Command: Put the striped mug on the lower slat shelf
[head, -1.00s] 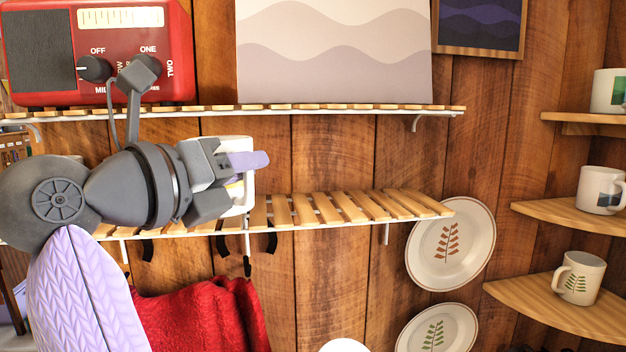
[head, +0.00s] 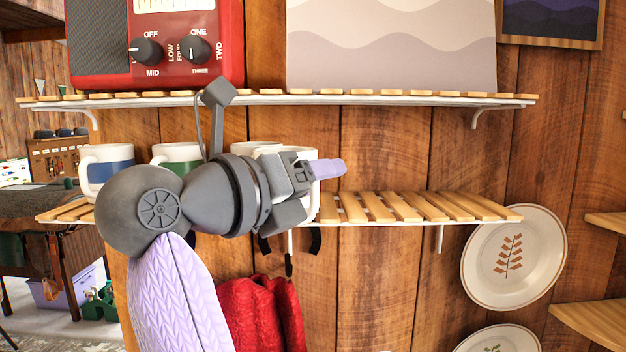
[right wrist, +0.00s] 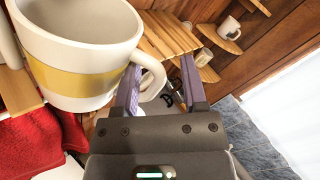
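The striped mug (head: 315,198) is white and sits upright at the lower slat shelf (head: 425,207), mostly hidden behind my right gripper (head: 325,168) in the head view. In the right wrist view the mug (right wrist: 75,75) is large at the left, with a yellow band around its white body. Its handle reaches between the two lavender fingers of my right gripper (right wrist: 160,85), which stand apart with a gap beside the handle. The mug's base seems at the slats, but contact is hidden. My left gripper is not in view.
Mugs with a blue band (head: 110,172) and a green band (head: 178,155) stand left on the lower shelf. The slats to the right are bare. Red cloth (head: 262,312) hangs below; a plate (head: 513,258) is at right.

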